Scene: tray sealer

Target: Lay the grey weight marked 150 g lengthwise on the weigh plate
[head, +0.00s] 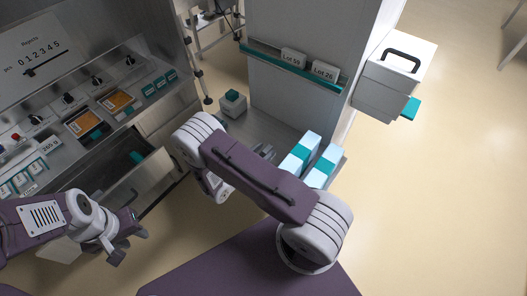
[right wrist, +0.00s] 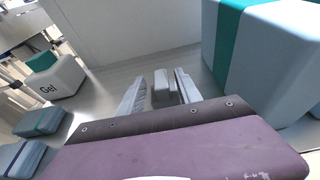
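A plain grey block (right wrist: 162,92) stands between the fingers of my right gripper (right wrist: 160,95) in the right wrist view. No mark shows on it, so I cannot tell whether it is the 150 g weight. The fingers are apart, with a gap visible on the block's left side. In the head view my right gripper (head: 265,153) is mostly hidden behind my right arm, over the grey surface by the teal-and-white boxes. My left gripper (head: 129,246) is open and empty at the lower left, before the drawer. I cannot make out the weigh plate.
Two light-blue and teal boxes (head: 300,152) stand right of my right gripper; one looms close in the right wrist view (right wrist: 262,60). A box marked Gel (right wrist: 52,80) stands at the left. Flat teal packs (right wrist: 40,122) lie nearer. An open drawer (head: 128,175) juts out left.

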